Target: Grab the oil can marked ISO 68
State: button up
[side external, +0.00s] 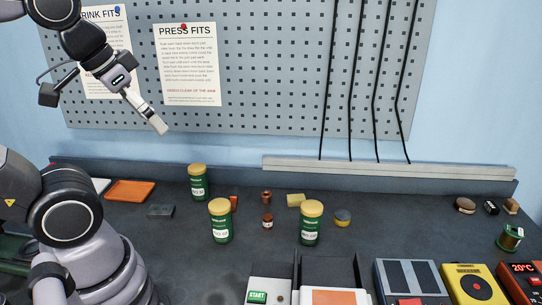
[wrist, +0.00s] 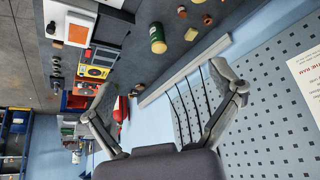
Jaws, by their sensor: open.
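Three green oil cans with yellow lids and white labels stand upright on the dark bench in the side view: one at the back left (side external: 198,187), one in front of it (side external: 220,226) and one further right (side external: 310,227). The label print is too small to read surely, so I cannot tell which is ISO 68. One green can (wrist: 158,41) shows in the wrist view. My gripper (side external: 157,124) is raised at the upper left before the pegboard, well away from the cans. In the wrist view its fingers (wrist: 162,82) are spread and empty.
Small brown and yellow parts, including a small bottle (side external: 267,222), lie between the cans. An orange tray (side external: 130,191) and a grey block (side external: 160,211) lie at the left. A START box (side external: 258,290) and a yellow device (side external: 473,285) line the front. The pegboard (side external: 270,70) stands behind.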

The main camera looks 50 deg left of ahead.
jog(key=w+a+f+m+g+y, duration=0.1)
jog(key=w+f+m+g+y, duration=0.35)
jog(key=f+g, duration=0.35)
jog(key=m+t+y, duration=0.5)
jog(key=m+y, duration=0.7)
send_near(220, 222)
notch_tip(220, 222, up, 7)
jog(key=s, duration=0.3)
jog(key=f+m+t, duration=0.2)
jog(key=f+m+t+h, duration=0.1)
jog(key=f+m+t, duration=0.1)
jog(key=f+m, duration=0.1)
jog(key=f+m+t, duration=0.3)
jog(key=shift+s+a+h, duration=0.1)
jog(key=shift+s+h, duration=0.15)
jog(key=shift+s, duration=0.05)
jog(key=x, duration=0.8)
jog(key=shift+w+a, duration=0.15)
jog(key=shift+a, duration=0.2)
jog(key=x, duration=0.4)
jog(key=shift+s+a, duration=0.15)
jog(key=shift+s, duration=0.15)
jog(key=shift+w+a, duration=0.35)
jog(key=shift+a, duration=0.1)
